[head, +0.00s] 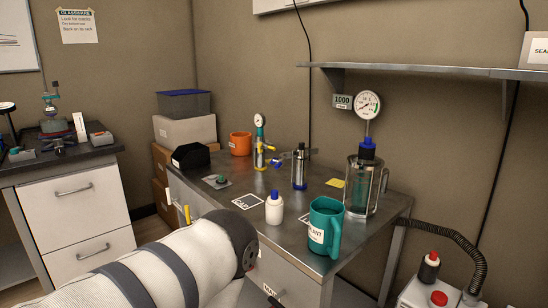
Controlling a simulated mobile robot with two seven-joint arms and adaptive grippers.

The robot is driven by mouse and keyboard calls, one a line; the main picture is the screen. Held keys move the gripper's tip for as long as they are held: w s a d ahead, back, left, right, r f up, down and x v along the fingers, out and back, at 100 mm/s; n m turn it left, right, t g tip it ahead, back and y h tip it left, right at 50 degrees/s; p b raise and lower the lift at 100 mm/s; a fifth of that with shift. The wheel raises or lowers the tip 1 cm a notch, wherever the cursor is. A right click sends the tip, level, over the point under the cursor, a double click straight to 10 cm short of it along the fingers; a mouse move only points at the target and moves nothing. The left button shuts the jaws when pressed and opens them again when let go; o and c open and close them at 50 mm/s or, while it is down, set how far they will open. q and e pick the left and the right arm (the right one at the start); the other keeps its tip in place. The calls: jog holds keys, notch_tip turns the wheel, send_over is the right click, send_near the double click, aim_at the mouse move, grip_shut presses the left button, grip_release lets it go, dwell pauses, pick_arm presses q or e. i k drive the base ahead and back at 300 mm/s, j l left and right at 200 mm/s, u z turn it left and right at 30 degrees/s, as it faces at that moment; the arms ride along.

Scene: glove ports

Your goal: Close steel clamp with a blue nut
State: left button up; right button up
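I cannot make out the steel clamp with a blue nut for certain. A small blue part (276,163) shows on the steel bench (240,187), beside a gauge stand with yellow levers (260,148). It is too small to tell whether it is the clamp's nut or whether it is open or closed. Small dark and blue items (60,147) on the left bench are also too small to identify. A white arm link of mine with dark bands fills the lower left and hides part of the bench front.
On the steel bench stand a steel cylinder (299,169), a white bottle with a blue cap (274,209), a teal jug (324,228), a glass vessel with a gauge (365,185) and an orange mug (241,143). A wall shelf (430,69) overhangs the right. A dark hose (462,243) hangs at right.

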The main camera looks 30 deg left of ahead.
aim_at(281, 161)
jog(key=i+j, duration=0.1)
jog(key=j, duration=0.45)
jog(key=i+j, duration=0.1)
jog(key=j, duration=0.45)
jog(key=i+j, duration=0.1)
jog(key=j, duration=0.45)
jog(key=i+j+z, duration=0.1)
jog(key=j, duration=1.05)
jog(key=i, duration=0.1)
